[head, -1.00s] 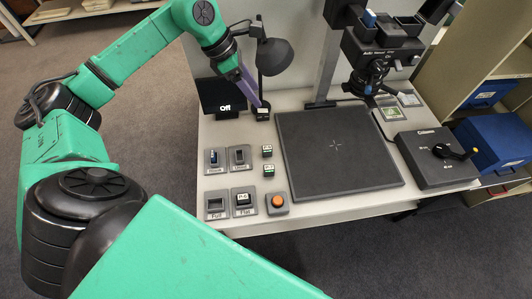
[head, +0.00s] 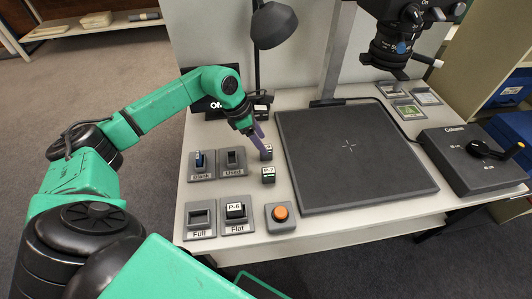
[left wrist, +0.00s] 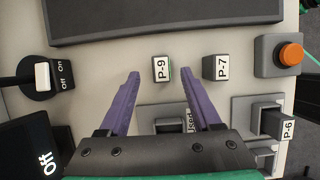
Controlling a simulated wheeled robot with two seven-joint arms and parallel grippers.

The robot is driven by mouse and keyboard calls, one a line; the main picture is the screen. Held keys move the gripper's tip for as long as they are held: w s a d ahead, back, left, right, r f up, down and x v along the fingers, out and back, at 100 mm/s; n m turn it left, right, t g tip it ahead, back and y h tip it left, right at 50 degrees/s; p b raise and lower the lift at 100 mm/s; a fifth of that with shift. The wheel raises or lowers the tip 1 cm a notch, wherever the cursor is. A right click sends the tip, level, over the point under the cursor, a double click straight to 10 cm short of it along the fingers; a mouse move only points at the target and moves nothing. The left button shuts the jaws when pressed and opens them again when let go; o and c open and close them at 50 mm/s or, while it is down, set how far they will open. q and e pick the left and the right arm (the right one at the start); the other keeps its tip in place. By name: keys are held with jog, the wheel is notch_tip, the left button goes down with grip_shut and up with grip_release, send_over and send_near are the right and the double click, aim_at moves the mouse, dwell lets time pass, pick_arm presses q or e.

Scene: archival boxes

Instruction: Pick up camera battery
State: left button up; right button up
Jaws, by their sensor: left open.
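Several small dark blocks with white labels, which look like batteries, are on the table. The P-9 block (left wrist: 160,69) stands between the tips of my left gripper (left wrist: 159,77) in the left wrist view, with a gap on both sides. In the head view the purple fingers of my left gripper (head: 259,138) partly hide the P-9 block (head: 266,153). The P-7 block (head: 268,175) stands just in front of it. The P-6 block (head: 236,211) sits in the dock marked Flat (head: 236,229). My left gripper is open and empty. My right gripper is not in view.
Docks marked Blank (head: 201,177), Used (head: 233,171) and Full (head: 199,233) lie left of the blocks; Blank holds something blue. An orange button (head: 281,213) is in front. A dark board (head: 350,160) is to the right. A lamp (head: 272,25) and Off sign (head: 205,104) stand behind.

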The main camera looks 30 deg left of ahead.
pick_arm(q)
jog(key=x, duration=0.4)
jog(key=shift+d+f, duration=0.1)
jog(key=shift+f, duration=0.2)
grip_shut()
jog(key=shift+r, duration=0.1)
